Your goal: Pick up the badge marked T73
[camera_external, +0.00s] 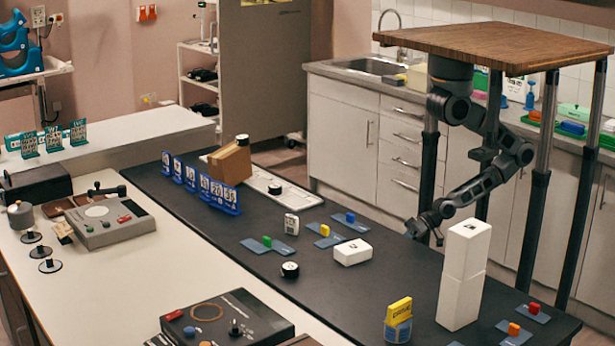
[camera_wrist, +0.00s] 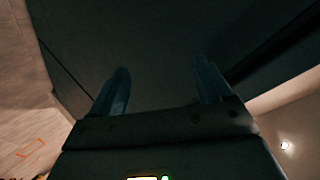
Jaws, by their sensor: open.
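No marking T73 can be read in either view, so I cannot tell which item is the badge. Blue-grey flat cards with coloured blocks lie on the black table: one with a green block (camera_external: 279,249), one with a yellow block (camera_external: 331,242), one with a blue block (camera_external: 358,226). Another pair, with red (camera_external: 540,318) and orange (camera_external: 512,341) blocks, lies at the front right. A small white upright item (camera_external: 291,224) stands near the middle. My gripper (camera_external: 418,230) is at the table's far edge, left of the white tower; in the wrist view (camera_wrist: 160,78) its fingers are apart and empty over a dark surface.
A tall white block tower (camera_external: 464,275) stands close to my arm. Blue number signs (camera_external: 220,194) stand at the left. The front middle is fairly clear.

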